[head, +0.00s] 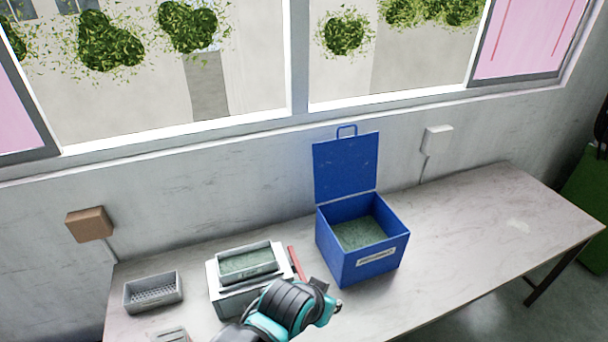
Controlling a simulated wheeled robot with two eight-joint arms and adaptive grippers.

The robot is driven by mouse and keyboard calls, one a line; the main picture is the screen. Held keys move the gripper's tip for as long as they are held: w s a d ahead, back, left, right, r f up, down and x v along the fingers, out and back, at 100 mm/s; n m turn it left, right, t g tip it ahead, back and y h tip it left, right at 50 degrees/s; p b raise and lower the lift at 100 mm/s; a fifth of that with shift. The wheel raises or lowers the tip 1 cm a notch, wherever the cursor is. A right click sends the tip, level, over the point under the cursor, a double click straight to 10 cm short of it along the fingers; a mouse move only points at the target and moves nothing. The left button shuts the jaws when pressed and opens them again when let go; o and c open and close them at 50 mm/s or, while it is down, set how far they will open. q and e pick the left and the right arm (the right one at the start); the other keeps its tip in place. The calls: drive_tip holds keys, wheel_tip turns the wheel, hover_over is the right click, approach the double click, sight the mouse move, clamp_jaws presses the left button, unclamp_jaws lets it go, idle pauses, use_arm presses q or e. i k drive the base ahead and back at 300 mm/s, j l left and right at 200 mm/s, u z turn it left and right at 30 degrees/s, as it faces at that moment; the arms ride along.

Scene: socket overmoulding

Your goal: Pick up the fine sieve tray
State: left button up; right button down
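A grey rectangular tray (153,292) with a perforated floor sits empty on the left of the table. A second grey tray (247,262) holds green granular material and rests on a white box-like unit (219,300) to its right. I cannot tell from the picture which is the fine sieve tray. My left arm, teal and black, comes in from the bottom edge, in front of the white unit. Its end, apparently my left gripper (322,291), is near the blue box's lower left corner; its fingers are not clear. My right gripper is out of view.
A blue box (372,268) with its lid (346,168) raised holds green granules. A red bar-like thing (297,263) lies beside the white unit. A grey piece (171,335) is cut off at the bottom edge. The table's right side (480,220) is clear.

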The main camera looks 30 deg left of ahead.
sight(253, 261)
drive_tip(key=u, duration=1.65)
